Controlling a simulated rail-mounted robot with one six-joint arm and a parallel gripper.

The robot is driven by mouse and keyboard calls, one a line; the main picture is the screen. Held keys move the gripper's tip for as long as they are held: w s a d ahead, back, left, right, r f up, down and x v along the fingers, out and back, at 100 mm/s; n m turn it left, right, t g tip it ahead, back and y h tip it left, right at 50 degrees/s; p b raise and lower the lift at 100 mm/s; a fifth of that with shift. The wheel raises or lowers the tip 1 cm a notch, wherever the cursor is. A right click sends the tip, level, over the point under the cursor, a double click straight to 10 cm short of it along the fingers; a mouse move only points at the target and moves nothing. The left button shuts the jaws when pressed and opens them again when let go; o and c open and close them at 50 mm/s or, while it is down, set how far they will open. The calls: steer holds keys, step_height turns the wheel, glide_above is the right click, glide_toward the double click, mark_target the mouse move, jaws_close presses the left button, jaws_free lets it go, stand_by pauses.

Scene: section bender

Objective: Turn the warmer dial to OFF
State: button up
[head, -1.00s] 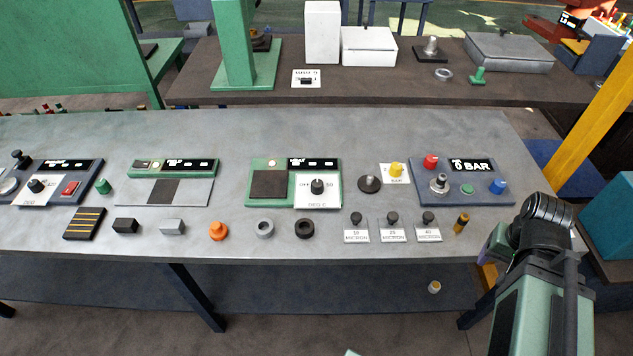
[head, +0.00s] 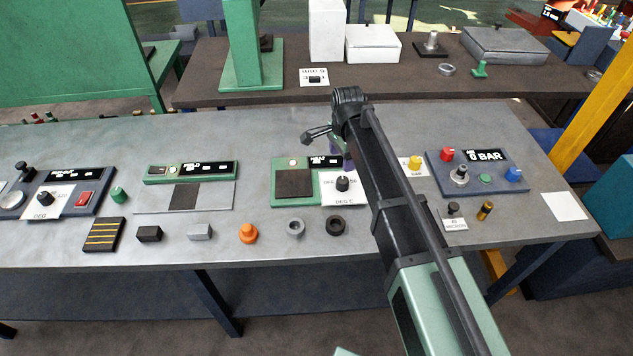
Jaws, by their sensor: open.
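The warmer dial (head: 342,184) is a small black knob on a white card marked DEG C. It is at the right end of a green unit (head: 280,163) with a dark square plate, in the middle of the bench. Its pointer is too small to read. My gripper (head: 324,138) is just above and behind the dial in the picture, apart from it. It is open and seems empty; my wrist and forearm hide part of it. My arm also covers the right edge of the dial's card.
The grey bench (head: 120,255) holds other panels. The blue BAR panel (head: 435,171) with coloured knobs is to the right, and a yellow knob (head: 415,162) stands beside my arm. Grey and black rings (head: 335,226) lie in front of the dial. My forearm hides some bench items.

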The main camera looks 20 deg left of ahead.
mark_target(343, 180)
steer(key=f+m+b, duration=0.1)
steer(key=f+b, duration=0.2)
steer(key=f+m+b, duration=0.2)
steer(key=f+b, duration=0.2)
steer(key=w+f+m+b, duration=0.1)
steer(key=f+b, duration=0.3)
steer(key=shift+d, duration=0.2)
steer(key=shift+s+r, duration=0.1)
steer(key=shift+r, duration=0.05)
steer(key=shift+c, duration=0.3)
steer(key=c, duration=0.9)
steer(key=shift+o, duration=0.2)
